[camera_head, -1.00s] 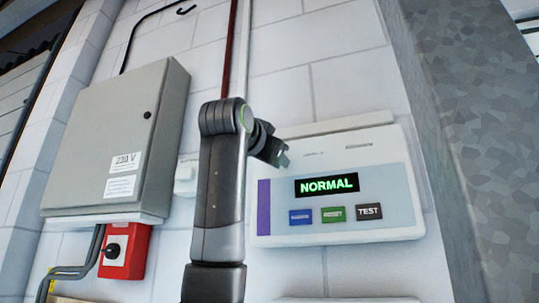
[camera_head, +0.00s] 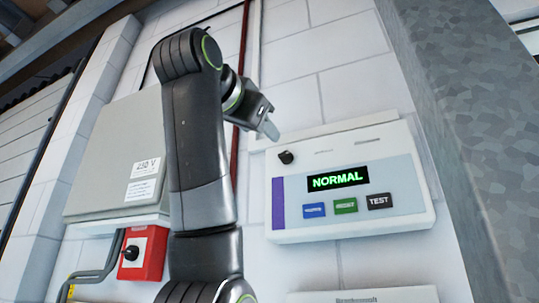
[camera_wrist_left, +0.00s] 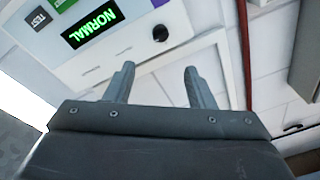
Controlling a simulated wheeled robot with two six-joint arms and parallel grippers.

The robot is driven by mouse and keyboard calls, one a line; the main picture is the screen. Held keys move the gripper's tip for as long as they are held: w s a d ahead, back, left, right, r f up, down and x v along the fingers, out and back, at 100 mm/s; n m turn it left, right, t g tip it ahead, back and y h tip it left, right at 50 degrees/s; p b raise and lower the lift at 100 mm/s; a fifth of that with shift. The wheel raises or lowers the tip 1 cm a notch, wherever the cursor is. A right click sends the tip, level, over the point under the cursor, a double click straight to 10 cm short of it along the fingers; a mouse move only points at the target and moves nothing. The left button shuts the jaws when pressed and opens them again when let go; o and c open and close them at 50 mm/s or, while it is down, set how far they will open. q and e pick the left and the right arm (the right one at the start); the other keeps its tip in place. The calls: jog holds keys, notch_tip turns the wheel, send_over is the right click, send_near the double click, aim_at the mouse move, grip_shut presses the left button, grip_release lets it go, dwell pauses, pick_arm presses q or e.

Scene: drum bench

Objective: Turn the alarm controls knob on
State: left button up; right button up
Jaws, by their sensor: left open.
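The alarm control panel (camera_head: 350,180) is a white box on the wall with a green NORMAL display (camera_head: 338,180). A small black knob (camera_head: 286,157) sits at its upper left. In the left wrist view the knob (camera_wrist_left: 160,33) shows on the panel beyond the fingers, and the display (camera_wrist_left: 92,25) is lit. My left gripper (camera_head: 268,128) is just above and left of the knob in the head view, apart from it. In the left wrist view its two fingers (camera_wrist_left: 157,84) are spread with nothing between them. My right gripper is not in view.
A grey electrical cabinet (camera_head: 112,170) hangs at the left, partly behind my arm. A red box with a black rotary switch (camera_head: 142,253) is below it. Blue (camera_head: 314,210), green (camera_head: 345,205) and black TEST (camera_head: 379,201) buttons line the panel. A grey column (camera_head: 450,130) stands at the right.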

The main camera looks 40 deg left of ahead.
pick_arm(q)
jog(key=shift+b+v, duration=0.4)
jog(key=shift+v, duration=1.3)
